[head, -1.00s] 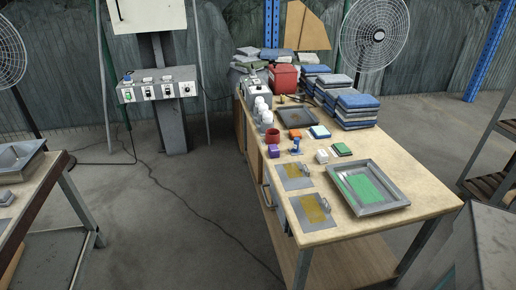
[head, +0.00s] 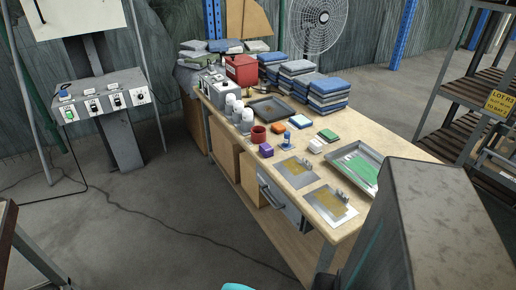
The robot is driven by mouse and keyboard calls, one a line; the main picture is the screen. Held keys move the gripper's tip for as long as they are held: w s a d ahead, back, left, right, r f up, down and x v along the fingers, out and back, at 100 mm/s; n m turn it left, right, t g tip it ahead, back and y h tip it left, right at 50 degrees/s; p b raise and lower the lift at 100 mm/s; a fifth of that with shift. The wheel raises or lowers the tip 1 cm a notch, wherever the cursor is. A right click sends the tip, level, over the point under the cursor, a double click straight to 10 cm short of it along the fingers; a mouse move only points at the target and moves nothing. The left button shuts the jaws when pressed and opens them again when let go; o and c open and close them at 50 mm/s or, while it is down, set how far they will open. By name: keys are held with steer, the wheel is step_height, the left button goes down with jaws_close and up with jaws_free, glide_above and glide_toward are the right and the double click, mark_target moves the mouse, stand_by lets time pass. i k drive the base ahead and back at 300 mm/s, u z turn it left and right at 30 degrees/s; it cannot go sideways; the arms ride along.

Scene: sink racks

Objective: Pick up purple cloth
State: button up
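A small folded purple cloth (head: 266,150) lies on the wooden workbench (head: 238,138), near its left edge. It is just in front of a dark red cup (head: 259,134) and left of a small blue object (head: 288,137). The cloth looks uncovered from this side.
Orange, white and green folded pieces (head: 328,135) lie right of the cloth. Two metal plates (head: 324,204) and a grey tray (head: 370,152) are nearer. A large grey block (head: 430,225) hides the bench's near right part. Open floor (head: 150,220) lies left.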

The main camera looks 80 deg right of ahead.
mark_target(266, 150)
steer(key=z, duration=0.45)
steer(key=i, duration=0.6)
steer(key=z, duration=0.75)
steer(key=i, duration=0.45)
steer(key=z, duration=0.25)
